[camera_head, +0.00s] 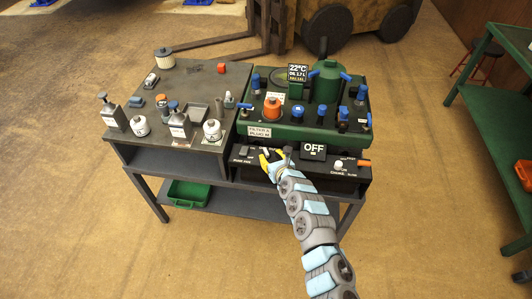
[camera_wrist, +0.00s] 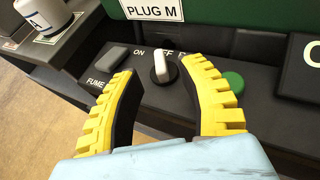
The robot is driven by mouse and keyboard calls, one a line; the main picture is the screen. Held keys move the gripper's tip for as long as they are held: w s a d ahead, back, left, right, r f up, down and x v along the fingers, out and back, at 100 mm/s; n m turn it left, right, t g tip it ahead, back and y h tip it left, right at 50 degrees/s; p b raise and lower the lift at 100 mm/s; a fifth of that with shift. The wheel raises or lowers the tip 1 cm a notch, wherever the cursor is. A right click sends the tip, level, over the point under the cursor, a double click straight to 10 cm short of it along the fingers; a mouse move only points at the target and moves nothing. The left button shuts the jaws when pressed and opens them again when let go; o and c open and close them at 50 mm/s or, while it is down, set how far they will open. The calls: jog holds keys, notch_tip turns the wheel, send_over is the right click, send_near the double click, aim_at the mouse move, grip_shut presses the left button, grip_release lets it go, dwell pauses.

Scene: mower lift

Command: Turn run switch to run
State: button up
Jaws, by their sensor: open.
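The run switch (camera_wrist: 164,68) is a white lever on a dark round base on the black control panel. In the wrist view it points up the panel, with the label next to it partly hidden: "FF" and an "R" show. My gripper (camera_wrist: 166,72) is open, its two yellow fingers spread either side of the switch, with visible gaps and no clear contact. In the head view my gripper (camera_head: 273,157) is at the front left of the panel, and a display (camera_head: 313,150) there reads "OFF".
A grey rocker (camera_wrist: 116,57) near the "FUME" and "ON" labels lies left of the fingers. A green button (camera_wrist: 232,82) lies just behind the right finger. A white knob (camera_head: 339,165) and orange part (camera_head: 364,163) are at the panel's right.

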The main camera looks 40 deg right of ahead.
aim_at(266, 152)
jog(key=shift+b+x, duration=1.2)
jog(key=shift+x, duration=1.2)
jog(key=shift+a, duration=0.1)
grip_shut()
